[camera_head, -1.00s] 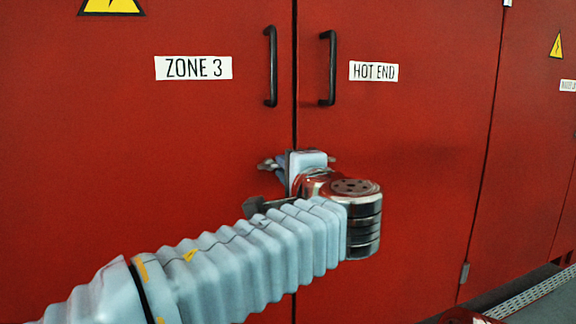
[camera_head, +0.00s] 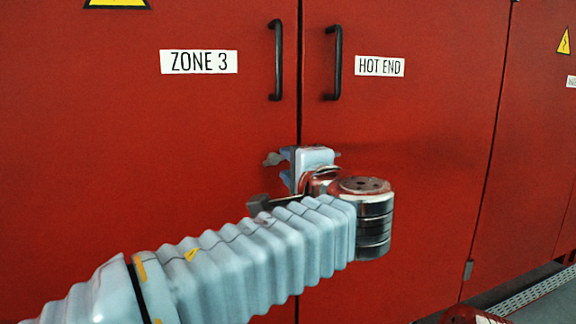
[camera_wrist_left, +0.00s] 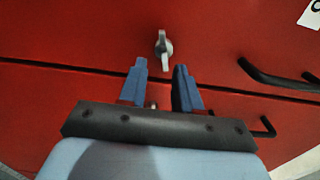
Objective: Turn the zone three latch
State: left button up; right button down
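The zone three latch is a small grey knob with a turning lever (camera_wrist_left: 163,48) on the red door left of the seam. In the head view a small grey piece beside my wrist looks like the latch (camera_head: 271,159), partly hidden. My left gripper (camera_wrist_left: 160,70) is open, its two blue fingers apart with nothing between them. In the wrist view the latch shows just beyond the fingertips, roughly centred on the gap; contact does not show. In the head view the left gripper (camera_head: 287,166) is mostly hidden by my wrist. My right gripper is not in view.
The white ZONE 3 label (camera_head: 199,61) is on the left door and the HOT END label (camera_head: 380,66) on the right door. Two black handles, the left (camera_head: 275,60) and the right (camera_head: 333,62), stick out above my wrist. A metal grating (camera_head: 530,294) runs along the floor at right.

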pick_arm(q)
jog(key=b+v, duration=0.1)
jog(key=v, duration=1.1)
jog(key=shift+s, duration=0.15)
